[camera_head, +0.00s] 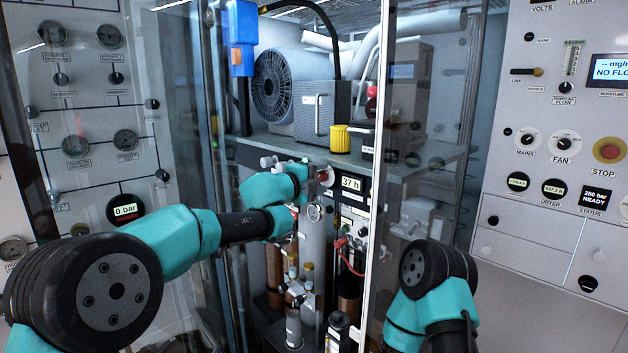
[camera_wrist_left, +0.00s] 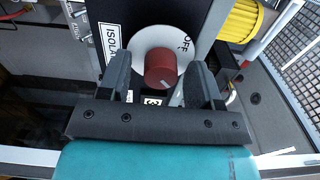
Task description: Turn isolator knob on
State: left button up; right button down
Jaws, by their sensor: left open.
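The red isolator knob (camera_wrist_left: 160,68) sits on a round white dial plate (camera_wrist_left: 150,38) marked OFF at its upper right, beside a label reading ISOLA. My left gripper (camera_wrist_left: 158,82) is open, with one dark finger on each side of the knob; I cannot tell whether they touch it. A pale mark shows on the knob's lower right edge. In the head view my left gripper (camera_head: 318,177) reaches the cabinet's inner panel, just left of the 37 h display (camera_head: 352,184), and largely hides the knob. My right gripper is not in view; only part of its arm shows.
A glass door with a metal frame post (camera_head: 381,150) stands right of the left gripper. A yellow cylinder (camera_head: 340,139) is on the shelf above. Hoses, gauges and pipes (camera_head: 312,240) crowd below. A control panel (camera_head: 545,200) is at the right.

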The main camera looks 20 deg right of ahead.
pick_arm(q)
jog(key=shift+a, duration=0.1)
jog(key=v, duration=1.7)
jog(key=shift+s, duration=0.15)
jog(key=shift+a+f, duration=0.1)
jog(key=shift+f, duration=0.05)
